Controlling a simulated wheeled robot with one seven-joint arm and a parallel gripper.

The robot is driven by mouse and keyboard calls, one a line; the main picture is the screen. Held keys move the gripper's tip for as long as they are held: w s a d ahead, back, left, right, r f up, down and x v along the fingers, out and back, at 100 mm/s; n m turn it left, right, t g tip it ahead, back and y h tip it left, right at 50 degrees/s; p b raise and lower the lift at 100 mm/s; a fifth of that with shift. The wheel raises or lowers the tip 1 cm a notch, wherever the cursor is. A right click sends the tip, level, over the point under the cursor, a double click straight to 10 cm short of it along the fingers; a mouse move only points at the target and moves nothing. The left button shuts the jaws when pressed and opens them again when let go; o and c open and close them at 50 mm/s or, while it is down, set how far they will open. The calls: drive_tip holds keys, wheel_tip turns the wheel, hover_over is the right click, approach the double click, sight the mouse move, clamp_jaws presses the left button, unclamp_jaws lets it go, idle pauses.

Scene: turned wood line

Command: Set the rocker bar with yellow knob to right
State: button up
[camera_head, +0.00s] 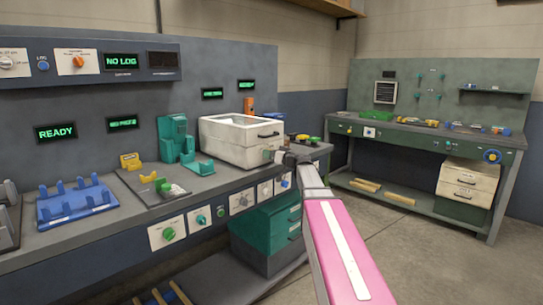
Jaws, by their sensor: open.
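I cannot pick out the rocker bar with the yellow knob for certain. A small yellow piece (148,177) sits beside a green knob on a dark plate on the near bench, but it is too small to tell what it is. My pink arm reaches up from the bottom right. My gripper (276,156) is at its far end, open, small in view, by the right front corner of the white box (222,148). Its fingers are hard to make out. It is well to the right of the yellow piece.
The near bench holds a blue rack (75,218), a yellow block (131,161) and teal holders (173,138). Its front has several control plates, one with a green knob (168,233). A second bench (420,132) stands back right. Open floor lies between them.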

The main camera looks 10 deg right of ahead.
drive_tip(key=shift+w+a, duration=0.2)
drive_tip(key=shift+w, duration=0.05)
drive_tip(key=c, duration=0.9)
